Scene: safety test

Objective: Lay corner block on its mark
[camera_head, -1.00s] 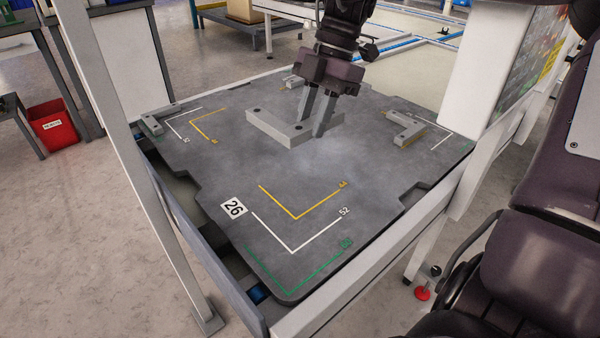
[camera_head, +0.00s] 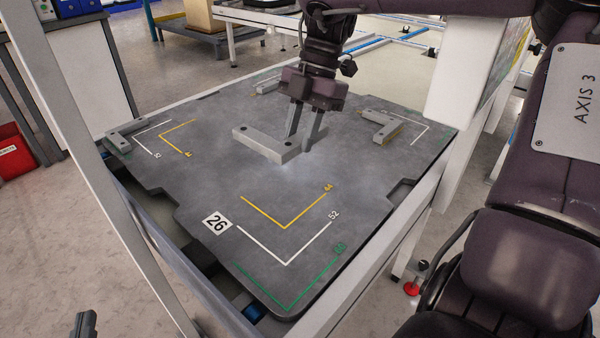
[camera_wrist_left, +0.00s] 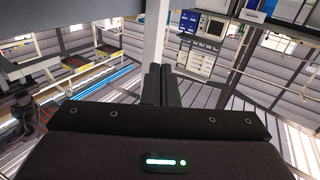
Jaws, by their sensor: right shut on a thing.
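A grey L-shaped corner block (camera_head: 257,140) with dark holes is at or just above the middle of the dark plate (camera_head: 200,190); I cannot tell if it touches. My right gripper (camera_head: 303,150) points down, shut on the block's right-hand arm. Nearer me on the plate are nested corner marks: yellow 44 (camera_head: 284,227), white 52 (camera_head: 286,262) and green 60 (camera_head: 290,308), beside a label 26 (camera_head: 216,222). My left gripper (camera_wrist_left: 160,85) is shut and empty in the left wrist view; its tip shows at the head view's lower left (camera_head: 85,324).
Other grey blocks sit by marks at the plate's left (camera_head: 127,133), right (camera_head: 383,127) and far (camera_head: 267,87) corners. The plate between block and near marks is clear.

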